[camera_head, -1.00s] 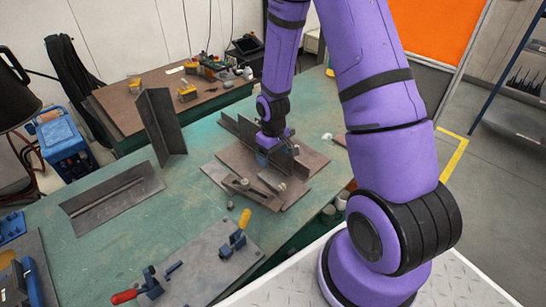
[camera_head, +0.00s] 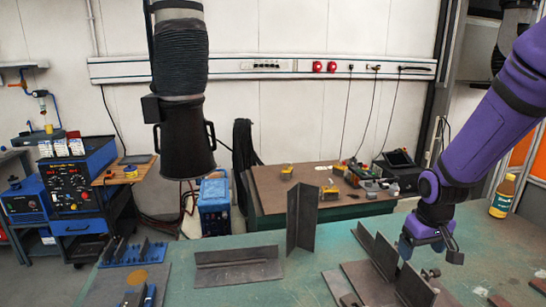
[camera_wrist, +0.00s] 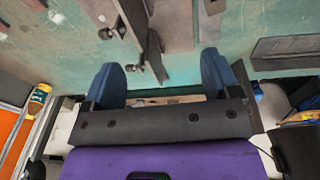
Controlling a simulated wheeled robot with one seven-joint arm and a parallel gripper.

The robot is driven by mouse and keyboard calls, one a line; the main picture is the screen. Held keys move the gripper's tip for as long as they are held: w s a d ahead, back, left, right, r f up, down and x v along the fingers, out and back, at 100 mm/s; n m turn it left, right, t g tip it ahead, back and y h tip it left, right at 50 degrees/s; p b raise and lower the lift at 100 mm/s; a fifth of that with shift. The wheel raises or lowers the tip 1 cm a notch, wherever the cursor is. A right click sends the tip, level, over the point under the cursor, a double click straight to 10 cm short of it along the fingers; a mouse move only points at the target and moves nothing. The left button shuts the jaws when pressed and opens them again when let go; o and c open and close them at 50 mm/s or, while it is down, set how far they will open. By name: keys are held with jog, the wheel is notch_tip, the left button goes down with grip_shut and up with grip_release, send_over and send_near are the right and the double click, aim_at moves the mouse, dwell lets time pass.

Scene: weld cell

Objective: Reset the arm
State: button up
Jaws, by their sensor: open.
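My gripper (camera_head: 428,252) shows at the right of the head view, at the end of my purple arm, just above the welding table beside the fixture. In the wrist view, my gripper (camera_wrist: 164,82) has its two blue fingers spread wide apart with nothing between them. The fixture (camera_head: 380,275) of dark steel plates and upright pieces stands on the green table (camera_head: 225,298), left of and below the gripper. In the wrist view, part of the fixture (camera_wrist: 145,35) with bolts lies beyond the fingertips.
Steel angle pieces lie (camera_head: 238,268) and stand (camera_head: 301,218) on the table. A yellow bottle (camera_head: 502,196) is at the right. A black extraction hood (camera_head: 183,130) hangs over the left side. A brown bench (camera_head: 275,190) with tools is behind.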

jog(key=s+a+r+t, duration=0.1)
jog(key=s+r, duration=0.4)
jog(key=r, duration=0.3)
jog(key=s+a+r+t, duration=0.1)
jog(key=s+a+r, duration=0.1)
jog(key=s+r, duration=0.35)
jog(key=s+a+r+m+t, duration=0.1)
jog(key=s+a+r, duration=0.1)
jog(key=s+r, duration=0.7)
jog(key=shift+s+t+y, duration=0.3)
jog(key=shift+s+t, duration=0.1)
jog(key=shift+s, duration=0.6)
